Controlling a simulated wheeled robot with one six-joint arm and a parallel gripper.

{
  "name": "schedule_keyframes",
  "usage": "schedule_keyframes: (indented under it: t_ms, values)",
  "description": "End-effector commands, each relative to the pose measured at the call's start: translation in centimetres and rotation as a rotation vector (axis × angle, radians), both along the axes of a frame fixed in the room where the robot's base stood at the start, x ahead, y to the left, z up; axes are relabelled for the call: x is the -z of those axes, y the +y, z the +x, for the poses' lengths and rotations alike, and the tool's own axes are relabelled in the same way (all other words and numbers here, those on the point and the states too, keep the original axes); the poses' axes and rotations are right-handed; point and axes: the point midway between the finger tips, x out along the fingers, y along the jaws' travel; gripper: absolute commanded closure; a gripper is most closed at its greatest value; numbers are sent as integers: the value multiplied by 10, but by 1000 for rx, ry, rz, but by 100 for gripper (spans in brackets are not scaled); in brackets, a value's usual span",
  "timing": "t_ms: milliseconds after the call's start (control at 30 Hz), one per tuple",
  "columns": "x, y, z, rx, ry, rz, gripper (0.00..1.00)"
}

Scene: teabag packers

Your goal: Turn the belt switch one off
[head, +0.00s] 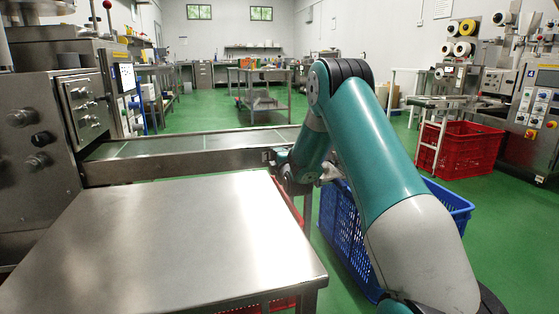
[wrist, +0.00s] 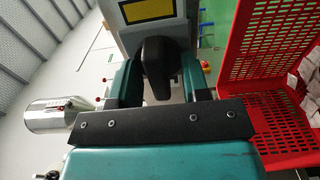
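The belt switch one is seen in the wrist view as a grey box with a yellow label (wrist: 148,9) and a black handle (wrist: 155,62). In the head view a small grey switch box (head: 268,155) sits at the conveyor's near side, partly hidden by my arm. My gripper (wrist: 160,72) has one finger on each side of the black handle. The fingers stand apart, and whether they touch the handle is hard to tell. In the head view my gripper (head: 285,165) is beside the switch box, largely hidden by my wrist.
The conveyor (head: 190,160) runs from the steel machine (head: 35,135) at left. A steel table (head: 160,240) fills the front left. A blue crate (head: 340,235) stands behind my arm. A red crate (wrist: 280,95) with white packets is at right in the wrist view.

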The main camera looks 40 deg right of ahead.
Motion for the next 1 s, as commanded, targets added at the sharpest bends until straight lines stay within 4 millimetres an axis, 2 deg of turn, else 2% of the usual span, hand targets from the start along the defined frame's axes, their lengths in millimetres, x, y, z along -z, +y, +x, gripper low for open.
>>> schedule_keyframes:
  t_ms: [200,333,533,633,1000]
  values:
    - [0,1,-3,1,1,0,57]
    - [-1,7,-16,1,3,3,57]
    - [-2,27,-58,3,4,3,57]
    - [5,38,-82,3,-1,2,57]
    - [5,67,-139,1,-3,-1,57]
